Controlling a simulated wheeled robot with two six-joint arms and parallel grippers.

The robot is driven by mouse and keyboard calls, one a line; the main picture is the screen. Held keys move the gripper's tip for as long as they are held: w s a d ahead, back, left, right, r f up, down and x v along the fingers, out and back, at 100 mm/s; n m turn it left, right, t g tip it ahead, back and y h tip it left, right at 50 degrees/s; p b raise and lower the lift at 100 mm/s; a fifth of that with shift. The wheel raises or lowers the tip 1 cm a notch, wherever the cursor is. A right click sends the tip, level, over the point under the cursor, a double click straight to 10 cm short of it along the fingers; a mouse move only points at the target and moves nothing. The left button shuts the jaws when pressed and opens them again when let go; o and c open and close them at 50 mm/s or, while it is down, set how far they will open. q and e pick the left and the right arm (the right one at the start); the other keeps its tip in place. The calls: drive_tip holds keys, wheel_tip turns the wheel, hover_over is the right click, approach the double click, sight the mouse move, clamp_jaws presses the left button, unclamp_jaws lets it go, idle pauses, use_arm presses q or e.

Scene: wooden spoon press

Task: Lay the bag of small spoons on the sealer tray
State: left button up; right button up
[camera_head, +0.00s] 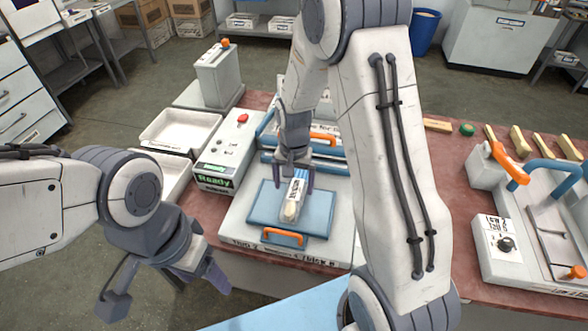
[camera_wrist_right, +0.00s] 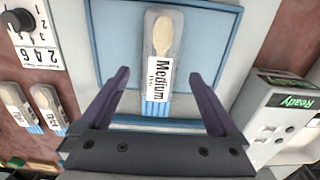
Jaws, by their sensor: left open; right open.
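A clear bag holding a pale wooden spoon (camera_head: 290,210) lies on the blue sealer tray (camera_head: 262,208). In the right wrist view the bag (camera_wrist_right: 162,35) has a label that reads "Medium", and the tray (camera_wrist_right: 113,35) lies beneath it. My right gripper (camera_head: 294,183) is open at the bag's far end; in its wrist view the fingers (camera_wrist_right: 158,76) stand apart on either side of the bag. Two more bagged spoons, (camera_wrist_right: 17,107) and (camera_wrist_right: 49,108), lie on the reddish table at left in the wrist view; their size words are unreadable. My left gripper (camera_head: 166,285) is open and empty, off the table's front left.
A control box with a green "Ready" display (camera_head: 216,181) stands left of the tray. White bins (camera_head: 180,130) are further left. An orange handle (camera_head: 284,238) is at the tray's front. Another machine with a dial (camera_head: 506,244) stands at right. My right arm hides the table's middle.

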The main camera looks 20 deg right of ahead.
sight(294, 196)
wheel_tip(294, 196, up, 7)
drive_tip(key=s+a+r+n, duration=0.6)
drive_tip(key=s+a+n, duration=0.1)
drive_tip(key=s+a, duration=0.4)
drive_tip(key=s+a+r+n+y, duration=0.1)
drive_tip(key=s+a+n, duration=0.2)
drive_tip(key=s+n, duration=0.4)
drive_tip(key=s, duration=0.5)
drive_tip(key=shift+s+b, duration=0.3)
drive_tip(key=shift+s, duration=0.1)
